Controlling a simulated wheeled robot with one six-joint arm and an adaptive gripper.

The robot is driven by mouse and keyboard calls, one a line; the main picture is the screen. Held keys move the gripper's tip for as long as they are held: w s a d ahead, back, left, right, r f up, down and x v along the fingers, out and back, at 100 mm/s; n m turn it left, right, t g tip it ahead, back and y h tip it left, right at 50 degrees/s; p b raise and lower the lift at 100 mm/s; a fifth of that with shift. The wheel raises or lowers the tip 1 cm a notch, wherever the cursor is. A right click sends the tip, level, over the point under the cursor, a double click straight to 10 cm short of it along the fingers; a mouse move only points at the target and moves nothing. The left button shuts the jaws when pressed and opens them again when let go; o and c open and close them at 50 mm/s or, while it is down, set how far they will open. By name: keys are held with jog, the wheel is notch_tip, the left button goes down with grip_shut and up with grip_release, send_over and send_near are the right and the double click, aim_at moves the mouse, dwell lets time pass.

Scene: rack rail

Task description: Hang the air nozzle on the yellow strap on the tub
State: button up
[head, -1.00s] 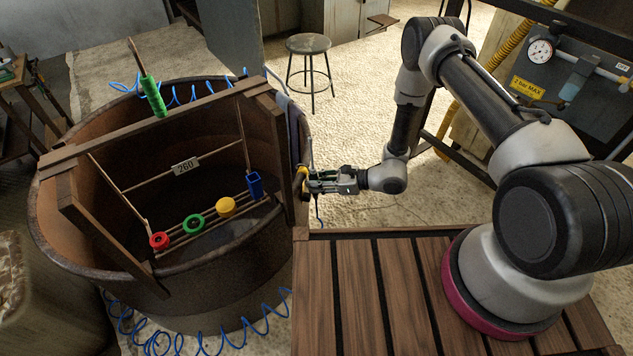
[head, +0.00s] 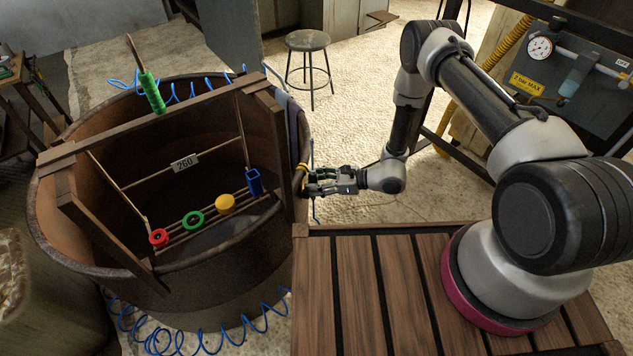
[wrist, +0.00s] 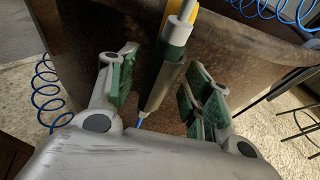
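The air nozzle, with a white tip, a green band and a grey body, shows in the wrist view (wrist: 170,65). It stands roughly upright against the tub's outer wall, with a blue hose at its lower end. The yellow strap (wrist: 193,12) is behind its upper part; the strap also shows at the tub's right side in the head view (head: 300,180). Whether the nozzle is hooked on it I cannot tell. My gripper (wrist: 163,72) is open, its green-padded fingers on either side of the nozzle with gaps showing. In the head view my gripper (head: 312,182) is beside the tub (head: 215,300).
A wooden frame with a 260 tag (head: 185,163) and coloured pieces lies across the tub. Blue coiled hose (head: 215,330) runs round the tub. A stool (head: 311,60) stands behind. A slatted wooden deck (head: 375,290) is in front of my arm.

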jog(key=v, duration=1.2)
jog(key=s+d+r+n+g+h, duration=0.1)
jog(key=s+d+r+n+g, duration=0.1)
jog(key=s+r+n+g, duration=0.3)
jog(key=s+d+n+g, duration=0.1)
jog(key=s+d+g, duration=0.1)
jog(key=s, duration=0.5)
jog(key=s+d+r+n+h, duration=0.2)
jog(key=d+r+n+h, duration=0.5)
jog(key=r, duration=0.6)
jog(key=s+d+r+n+h, duration=0.25)
jog(key=d+r+n, duration=0.25)
jog(key=d+r, duration=0.65)
jog(key=s+r+n+t+h, duration=0.1)
jog(key=r+t, duration=0.3)
jog(key=r, duration=0.5)
jog(key=s+d+r+n+t+h, duration=0.1)
jog(key=s+r+t+h, duration=0.1)
jog(key=r, duration=0.8)
jog(key=shift+s+n+t, duration=0.3)
jog(key=shift+s+t, duration=0.5)
jog(key=shift+t, duration=0.3)
